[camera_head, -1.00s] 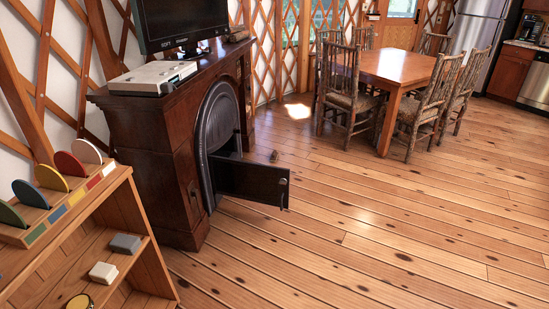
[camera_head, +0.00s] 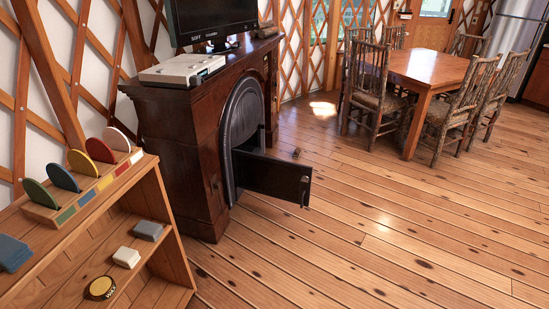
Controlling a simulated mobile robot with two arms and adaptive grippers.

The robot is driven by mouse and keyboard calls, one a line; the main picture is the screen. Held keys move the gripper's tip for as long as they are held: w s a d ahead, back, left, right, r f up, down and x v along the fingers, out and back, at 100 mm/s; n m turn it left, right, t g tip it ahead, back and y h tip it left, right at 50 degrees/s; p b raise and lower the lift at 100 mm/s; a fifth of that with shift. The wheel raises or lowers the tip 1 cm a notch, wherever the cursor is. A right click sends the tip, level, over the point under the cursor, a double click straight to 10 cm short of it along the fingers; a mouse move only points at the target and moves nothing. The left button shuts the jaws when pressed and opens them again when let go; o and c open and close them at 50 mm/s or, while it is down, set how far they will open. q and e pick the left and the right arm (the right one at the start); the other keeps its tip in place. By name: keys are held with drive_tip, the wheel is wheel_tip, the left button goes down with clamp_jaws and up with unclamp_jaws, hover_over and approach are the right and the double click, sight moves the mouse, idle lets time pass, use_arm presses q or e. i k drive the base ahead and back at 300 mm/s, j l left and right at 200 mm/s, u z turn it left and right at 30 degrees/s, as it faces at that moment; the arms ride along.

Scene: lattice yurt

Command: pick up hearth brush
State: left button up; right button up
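I cannot make out the hearth brush for certain. A small brownish object (camera_head: 296,153) lies on the floor just beyond the open fireplace door, too small to identify. Another small brown item (camera_head: 265,32) sits on the far end of the mantel, also unclear. The dark wood fireplace (camera_head: 190,150) has a black arched front, and its black door (camera_head: 270,177) stands swung open into the room. The inside of the firebox is mostly hidden by the door and the viewing angle. Neither of my grippers is in view.
A wooden shelf unit (camera_head: 175,250) with coloured discs (camera_head: 100,150) and small blocks stands at the lower left, close to the fireplace. A television (camera_head: 212,20) and a white device (camera_head: 182,69) sit on the mantel. A table (camera_head: 428,68) with chairs stands behind; the plank floor (camera_head: 400,230) is clear.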

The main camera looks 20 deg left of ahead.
sight(296, 153)
drive_tip(key=i+j, duration=0.1)
drive_tip(key=i, duration=0.8)
drive_tip(key=i+j, duration=0.1)
drive_tip(key=i, duration=0.75)
drive_tip(key=i+z, duration=0.3)
drive_tip(key=i, duration=0.35)
drive_tip(key=i+z, duration=0.35)
drive_tip(key=i, duration=0.25)
drive_tip(key=i+j+z, duration=0.3)
drive_tip(key=i, duration=0.35)
drive_tip(key=i+u, duration=0.35)
drive_tip(key=i, duration=0.15)
drive_tip(key=i+l+u, duration=0.1)
drive_tip(key=i+u, duration=0.3)
drive_tip(key=i+l+u, duration=0.35)
drive_tip(key=i, duration=0.2)
